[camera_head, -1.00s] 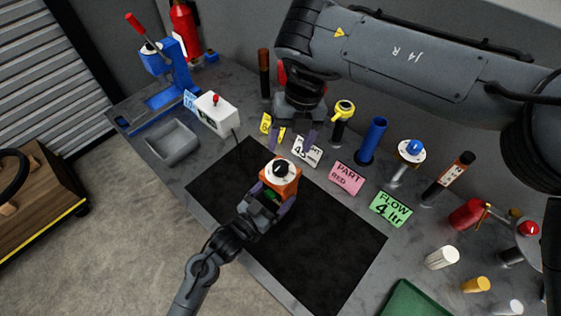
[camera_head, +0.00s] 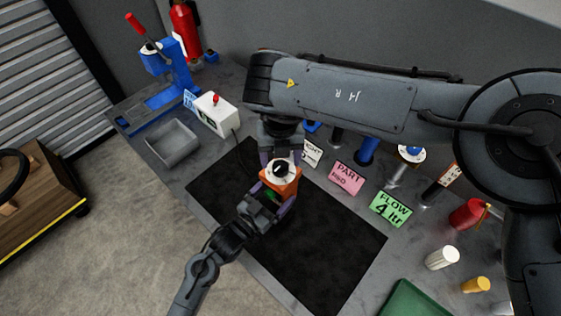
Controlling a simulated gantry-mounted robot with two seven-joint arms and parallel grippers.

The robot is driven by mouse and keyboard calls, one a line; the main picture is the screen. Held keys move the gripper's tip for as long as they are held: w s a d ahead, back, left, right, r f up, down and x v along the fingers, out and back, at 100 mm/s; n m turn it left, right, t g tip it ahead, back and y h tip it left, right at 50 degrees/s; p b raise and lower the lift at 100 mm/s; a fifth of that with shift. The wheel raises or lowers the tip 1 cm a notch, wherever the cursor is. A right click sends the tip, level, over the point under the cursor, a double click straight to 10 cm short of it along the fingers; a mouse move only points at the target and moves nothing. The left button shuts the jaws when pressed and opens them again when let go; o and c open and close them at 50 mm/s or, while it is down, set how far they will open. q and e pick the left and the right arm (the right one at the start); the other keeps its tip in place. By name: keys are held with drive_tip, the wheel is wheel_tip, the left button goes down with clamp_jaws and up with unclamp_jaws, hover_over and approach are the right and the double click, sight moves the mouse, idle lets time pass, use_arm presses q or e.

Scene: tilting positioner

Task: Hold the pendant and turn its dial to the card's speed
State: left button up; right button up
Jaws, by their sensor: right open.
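The pendant (camera_head: 287,187) is an orange box with a white dial face and a black knob (camera_head: 280,169) on top. My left gripper (camera_head: 270,196) comes from the lower left and is shut on the pendant, holding it over the black mat. My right gripper (camera_head: 281,156) points down at the pendant's far side, its fingers open close to the dial. I cannot tell whether they touch the knob. No card that I can read names a speed. A white card (camera_head: 311,153) is partly covered by my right arm, and the dial marks are too small to read.
A pink PART RED card (camera_head: 346,178) and a green FLOW 4 ltr card (camera_head: 390,209) stand right of the mat (camera_head: 320,252). A white box (camera_head: 216,114) with a red button, a grey tray (camera_head: 172,143) and a blue press (camera_head: 160,75) are at left.

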sight(280, 168)
drive_tip(key=shift+f, duration=1.4)
drive_tip(key=c, duration=1.1)
